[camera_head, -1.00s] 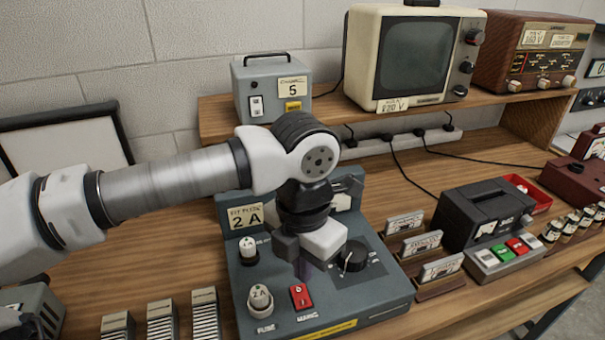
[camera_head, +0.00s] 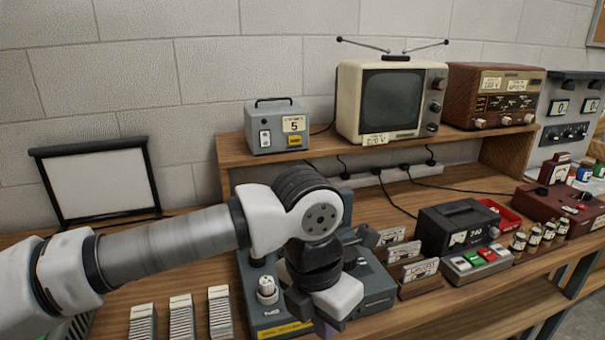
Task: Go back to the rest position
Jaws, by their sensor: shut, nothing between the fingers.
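My gripper (camera_head: 326,328) points down in front of the grey-blue control box (camera_head: 375,290) and covers much of it. Its fingers are partly cut off by the bottom edge of the picture. It is shut and holds nothing. My arm reaches in from the left. A pale knob (camera_head: 267,288) on the box shows left of the gripper; the box's other controls are mostly hidden behind my arm and wrist.
Slide holders (camera_head: 180,318) stand left of the box. The shelf behind holds a grey unit (camera_head: 277,128), a television (camera_head: 392,100) and a radio (camera_head: 493,96). A framed screen (camera_head: 100,183) leans at left.

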